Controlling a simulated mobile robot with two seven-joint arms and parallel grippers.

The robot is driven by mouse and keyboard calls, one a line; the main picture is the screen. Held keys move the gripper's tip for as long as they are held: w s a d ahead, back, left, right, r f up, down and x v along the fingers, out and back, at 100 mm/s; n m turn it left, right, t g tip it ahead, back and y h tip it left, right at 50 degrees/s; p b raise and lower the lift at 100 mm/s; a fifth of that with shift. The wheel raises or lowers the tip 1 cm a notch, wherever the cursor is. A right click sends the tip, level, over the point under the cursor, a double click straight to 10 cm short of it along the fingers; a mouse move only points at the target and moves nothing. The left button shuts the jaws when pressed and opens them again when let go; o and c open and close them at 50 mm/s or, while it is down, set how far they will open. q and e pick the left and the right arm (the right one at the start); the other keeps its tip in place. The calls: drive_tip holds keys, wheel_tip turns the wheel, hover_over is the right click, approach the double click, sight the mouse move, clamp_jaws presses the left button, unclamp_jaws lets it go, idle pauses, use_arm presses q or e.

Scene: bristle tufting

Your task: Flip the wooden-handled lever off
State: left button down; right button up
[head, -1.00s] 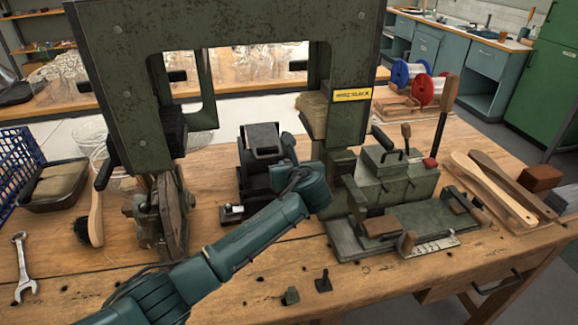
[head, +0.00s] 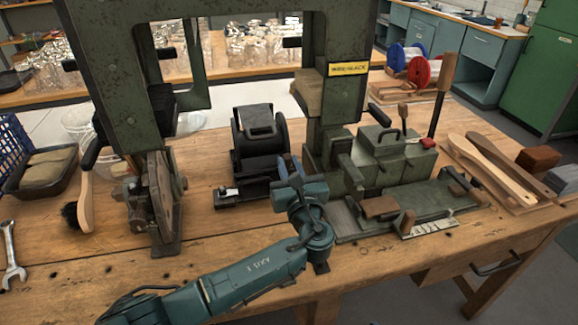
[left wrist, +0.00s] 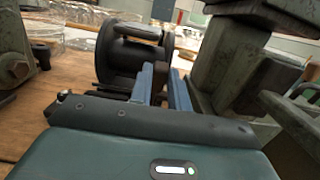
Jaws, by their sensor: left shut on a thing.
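A tall lever with a wooden handle (head: 447,73) on a dark rod stands upright at the right end of the green machine (head: 392,160). A smaller wooden-topped lever (head: 402,112) rises from the same machine. My left gripper (head: 290,172) is far to the left of both, in front of the black motor-like unit (head: 262,140). In the left wrist view its blue fingers (left wrist: 163,88) are a little apart, with the dark unit behind them. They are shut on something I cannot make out. My right gripper is not in view.
The green press frame (head: 125,80) stands at the left and centre. Wooden brush handles (head: 492,168) lie at the right. A wrench (head: 10,255) and a brush (head: 82,205) lie at the left. The bench front at left centre is mostly clear.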

use_arm(q)
drive_tip(key=c, duration=1.3)
unclamp_jaws()
drive_tip(key=v, duration=1.3)
drive_tip(key=shift+s, duration=0.1)
